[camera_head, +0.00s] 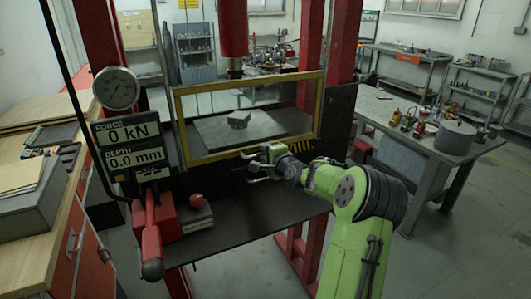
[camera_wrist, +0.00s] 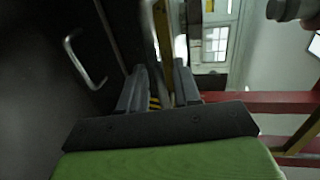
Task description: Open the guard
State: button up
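The guard is a clear panel in a yellow frame (camera_head: 178,125) on the front of the red press, and it is down. Black-and-yellow stripes (camera_head: 300,146) show by its lower right edge. A yellow bar (camera_wrist: 163,35) and striped marking show in line with that gap; I cannot tell whether the fingers touch the bar. A curved metal handle (camera_wrist: 84,60) stands on a dark surface to the left.
A grey block (camera_head: 238,119) sits behind the clear panel. A gauge (camera_head: 116,88), a force display (camera_head: 128,133) and a red lever (camera_head: 152,235) are on the left. A workbench (camera_head: 400,110) stands at right. The dark shelf (camera_head: 250,218) below the guard is mostly clear.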

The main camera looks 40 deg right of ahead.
jog(key=shift+w, duration=0.15)
grip_shut()
